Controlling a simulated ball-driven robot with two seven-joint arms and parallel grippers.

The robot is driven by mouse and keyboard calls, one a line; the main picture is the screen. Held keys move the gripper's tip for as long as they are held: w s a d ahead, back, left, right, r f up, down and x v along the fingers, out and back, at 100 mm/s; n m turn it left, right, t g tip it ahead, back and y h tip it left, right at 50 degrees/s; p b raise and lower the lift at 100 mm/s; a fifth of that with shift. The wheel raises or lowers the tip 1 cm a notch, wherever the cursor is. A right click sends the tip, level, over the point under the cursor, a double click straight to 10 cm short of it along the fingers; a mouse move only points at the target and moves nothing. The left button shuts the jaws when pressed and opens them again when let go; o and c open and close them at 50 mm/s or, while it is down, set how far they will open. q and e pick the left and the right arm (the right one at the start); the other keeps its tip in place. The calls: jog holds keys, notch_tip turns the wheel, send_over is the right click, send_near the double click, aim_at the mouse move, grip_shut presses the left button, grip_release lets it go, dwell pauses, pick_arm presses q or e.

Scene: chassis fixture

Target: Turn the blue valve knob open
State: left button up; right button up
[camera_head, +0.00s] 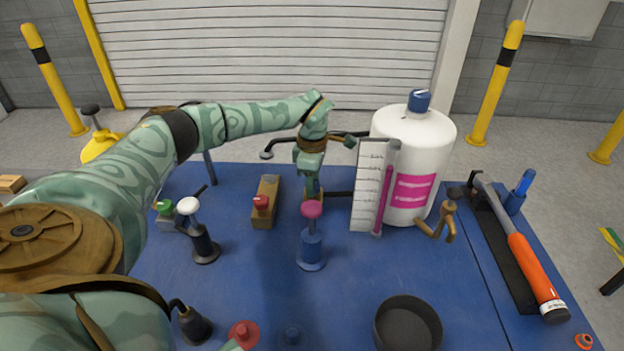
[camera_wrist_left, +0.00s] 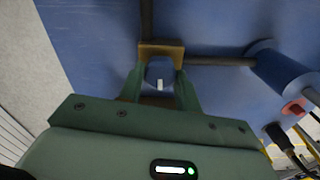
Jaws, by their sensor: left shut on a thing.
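My left gripper (camera_head: 312,188) reaches down over the blue table, just behind the pink-topped blue fitting. In the left wrist view the left gripper (camera_wrist_left: 160,78) has its two green fingers with tan tips on either side of a dark blue knob (camera_wrist_left: 160,70) with a white mark. It is shut on this knob. A dark pipe runs away from the knob and another runs to its right. In the head view the knob is hidden by the gripper and the fitting. My right gripper is not in view.
The pink-topped blue fitting (camera_head: 311,248) stands in front of the gripper. A white tank (camera_head: 412,140) and a scale panel (camera_head: 368,185) stand close on the right. A red-knobbed wooden block (camera_head: 265,210) is close on the left.

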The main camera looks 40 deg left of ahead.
pick_arm(q)
jog(key=shift+r+n+p, duration=0.25)
jog(key=shift+n+p, duration=0.35)
jog(key=shift+p, duration=0.05)
jog(key=n+p, duration=0.3)
jog(key=shift+n, duration=0.3)
jog(key=n+p, duration=0.3)
jog(key=shift+n, duration=0.3)
jog(key=n+p, duration=0.2)
jog(key=n, duration=0.2)
jog(key=shift+n+p, duration=0.3)
jog(key=shift+f+n+p, duration=0.1)
jog(key=shift+n+p, duration=0.9)
jog(key=shift+n, duration=1.2)
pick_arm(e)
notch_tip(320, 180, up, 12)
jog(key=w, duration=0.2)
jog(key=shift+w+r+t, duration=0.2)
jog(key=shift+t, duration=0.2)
pick_arm(q)
jog(key=o, duration=1)
jog(key=shift+f, duration=0.1)
jog(key=shift+c, duration=0.2)
notch_tip(320, 180, up, 16)
jog(key=p, duration=0.3)
jog(key=shift+r, duration=0.2)
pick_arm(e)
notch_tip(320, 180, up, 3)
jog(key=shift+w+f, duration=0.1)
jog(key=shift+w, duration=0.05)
